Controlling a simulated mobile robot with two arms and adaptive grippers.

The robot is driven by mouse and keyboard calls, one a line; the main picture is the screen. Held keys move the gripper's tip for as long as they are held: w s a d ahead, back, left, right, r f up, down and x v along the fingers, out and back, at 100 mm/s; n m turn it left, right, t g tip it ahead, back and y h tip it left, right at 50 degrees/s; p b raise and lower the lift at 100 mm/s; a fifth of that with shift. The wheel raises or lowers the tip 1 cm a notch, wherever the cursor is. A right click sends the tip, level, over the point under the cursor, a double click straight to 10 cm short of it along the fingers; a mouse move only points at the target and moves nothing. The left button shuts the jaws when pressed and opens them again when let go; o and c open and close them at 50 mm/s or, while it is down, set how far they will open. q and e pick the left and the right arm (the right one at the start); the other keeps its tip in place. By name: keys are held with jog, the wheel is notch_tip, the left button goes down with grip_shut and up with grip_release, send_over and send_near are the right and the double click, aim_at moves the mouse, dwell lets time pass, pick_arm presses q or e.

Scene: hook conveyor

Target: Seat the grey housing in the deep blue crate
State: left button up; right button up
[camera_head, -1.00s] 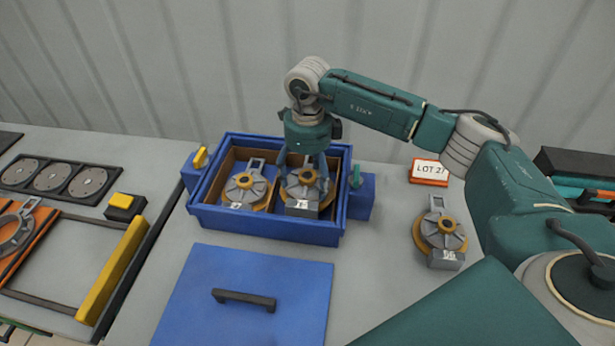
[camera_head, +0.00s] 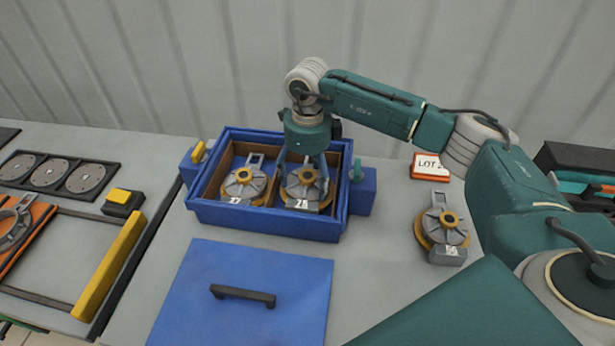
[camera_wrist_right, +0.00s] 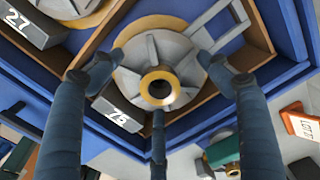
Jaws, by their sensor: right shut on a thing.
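The deep blue crate (camera_head: 265,226) stands on the bench, divided into two bays by a brown wall. A grey housing (camera_head: 306,190) with a tan flange and hub ring sits in its right bay, apparently level. In the right wrist view this housing (camera_wrist_right: 155,62) carries a white number label. My right gripper (camera_head: 305,172) reaches down from above, its fingers shut around the housing's body. Whether the underside touches the crate floor is hidden. A similar housing (camera_head: 243,184) lies in the left bay, marked 27 in the wrist view. My left gripper is out of view.
Another housing (camera_head: 442,228) lies on the bench to the right, near the orange LOT sign (camera_head: 429,166). A blue lid (camera_head: 242,282) with a dark handle lies in front of the crate. A yellow-edged frame (camera_head: 110,275) is at left.

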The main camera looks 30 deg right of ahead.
aim_at(308, 176)
jog(key=shift+f+b, duration=0.95)
jog(key=shift+f, duration=0.3)
jog(key=o, duration=1.7)
jog(key=shift+c, duration=0.2)
notch_tip(308, 176, up, 12)
jog(key=shift+r, duration=0.1)
jog(key=shift+s, duration=0.1)
